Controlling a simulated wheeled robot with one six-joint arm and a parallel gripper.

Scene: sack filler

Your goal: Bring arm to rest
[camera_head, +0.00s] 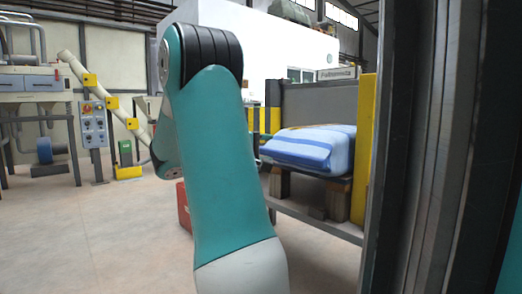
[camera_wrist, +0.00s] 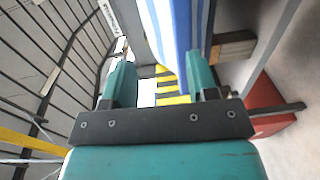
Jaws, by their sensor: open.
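My arm (camera_head: 222,160) stands bent in the middle of the head camera view, a teal link close to the lens. My gripper (camera_wrist: 160,82) shows in the wrist view with its two teal fingers apart and nothing clearly held between them. In the head view the gripper is mostly hidden behind the arm. A blue and white striped sack (camera_head: 312,149) lies on wooden supports (camera_head: 322,194) in a grey bay right of the arm. The sack (camera_wrist: 180,30) also shows just beyond the fingers in the wrist view; I cannot tell whether they touch it.
A yellow post (camera_head: 364,150) and a dark upright frame (camera_head: 415,150) stand close on the right. A red box (camera_head: 184,207) sits on the floor, partly behind my arm. A control panel (camera_head: 93,125) and machinery stand at the left. The floor (camera_head: 110,235) at front left is clear.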

